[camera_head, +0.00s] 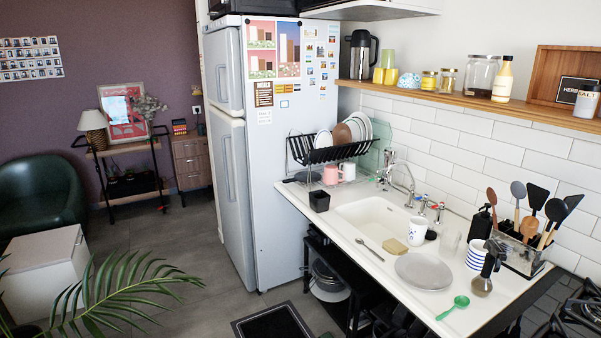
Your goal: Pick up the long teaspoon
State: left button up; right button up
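A long thin grey metal teaspoon (369,249) lies flat on the white counter, in front of the sink and left of a yellow sponge (395,247). Nothing covers it. Neither of my grippers is in view.
A grey round plate (424,271), a green spoon (453,307), a white mug (417,231) and a striped cup stack (476,254) are on the counter to the right. The sink (372,216) and tap (402,178) lie behind the teaspoon. A small black container (319,200) stands to its left.

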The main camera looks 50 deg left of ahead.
aim_at(358, 240)
jog(key=u, duration=1.15)
